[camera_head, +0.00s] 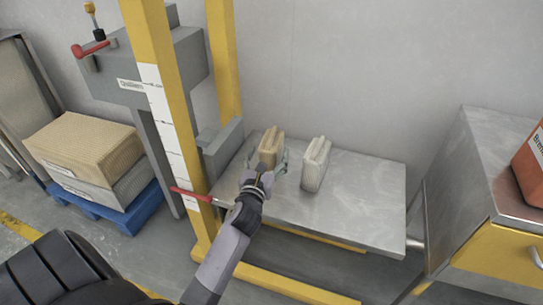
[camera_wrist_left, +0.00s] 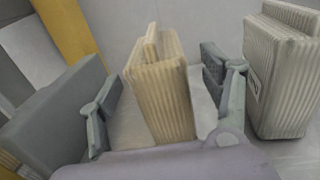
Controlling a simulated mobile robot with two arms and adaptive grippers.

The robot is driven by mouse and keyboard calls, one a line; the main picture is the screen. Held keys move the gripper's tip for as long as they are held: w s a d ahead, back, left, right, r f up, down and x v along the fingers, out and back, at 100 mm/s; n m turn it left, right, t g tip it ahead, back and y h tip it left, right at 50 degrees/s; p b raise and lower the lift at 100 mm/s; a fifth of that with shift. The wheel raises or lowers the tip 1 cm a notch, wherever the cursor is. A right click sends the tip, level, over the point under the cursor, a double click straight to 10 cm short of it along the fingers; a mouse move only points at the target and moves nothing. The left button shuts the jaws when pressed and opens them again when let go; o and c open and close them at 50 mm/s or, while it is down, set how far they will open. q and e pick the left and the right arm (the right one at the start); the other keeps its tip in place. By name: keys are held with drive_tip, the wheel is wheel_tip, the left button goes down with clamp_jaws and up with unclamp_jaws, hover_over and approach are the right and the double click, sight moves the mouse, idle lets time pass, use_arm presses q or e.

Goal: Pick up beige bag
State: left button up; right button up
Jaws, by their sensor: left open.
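The beige bag (camera_head: 271,146) stands upright on a metal table (camera_head: 365,185), left of a white bag (camera_head: 315,164). My left gripper (camera_head: 267,170) is just in front of the beige bag and hides its lower part in the head view. In the left wrist view the beige bag (camera_wrist_left: 162,95) stands between the two spread fingers of my left gripper (camera_wrist_left: 165,100). A gap shows on both sides of the bag, so the gripper is open. The white bag (camera_wrist_left: 285,75) stands to the right, outside the right finger. My right gripper is not in view.
A yellow frame post (camera_head: 168,110) with a red lever (camera_head: 190,195) stands close left of my left arm. A grey block (camera_head: 222,150) stands left of the beige bag. A metal cabinet (camera_head: 470,160) is at the right. The table's right part is clear.

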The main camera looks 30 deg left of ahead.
use_arm(q)
drive_tip(key=b+x, duration=0.1)
drive_tip(key=x, duration=0.3)
drive_tip(key=shift+w+a+f, duration=0.1)
drive_tip(key=shift+w+a, duration=0.1)
drive_tip(key=shift+w, duration=0.15)
clamp_jaws()
idle(0.7)
